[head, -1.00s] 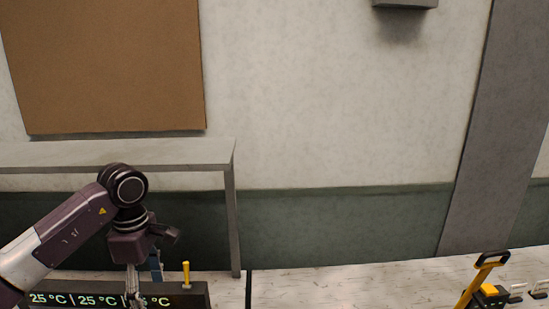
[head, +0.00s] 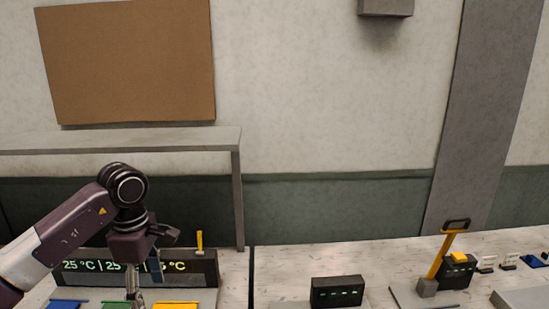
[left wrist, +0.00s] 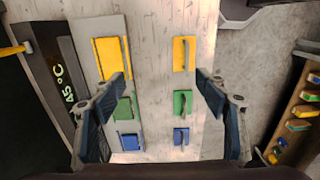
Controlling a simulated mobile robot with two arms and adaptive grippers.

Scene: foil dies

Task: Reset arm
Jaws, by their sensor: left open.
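My left arm comes in from the left in the head view, with its gripper (head: 134,298) pointing down in front of the black temperature display (head: 190,266); its fingertips are at the bottom edge. In the left wrist view the same gripper (left wrist: 162,95) has its two fingers wide apart, with nothing between them. Below it lie yellow (left wrist: 111,58), green (left wrist: 124,108) and blue (left wrist: 130,141) blocks in a column on a pale plate. A second column of yellow (left wrist: 184,54), green (left wrist: 182,103) and blue (left wrist: 181,136) pieces with handles is to the right. My right gripper is not seen.
A yellow lever (head: 199,242) stands at the display. A small black display box (head: 337,292) is mid-table. A yellow-handled lever press (head: 440,262) stands at right. A rack (left wrist: 300,118) with coloured pieces is at the right of the wrist view. A grey shelf frame (head: 238,200) rises behind.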

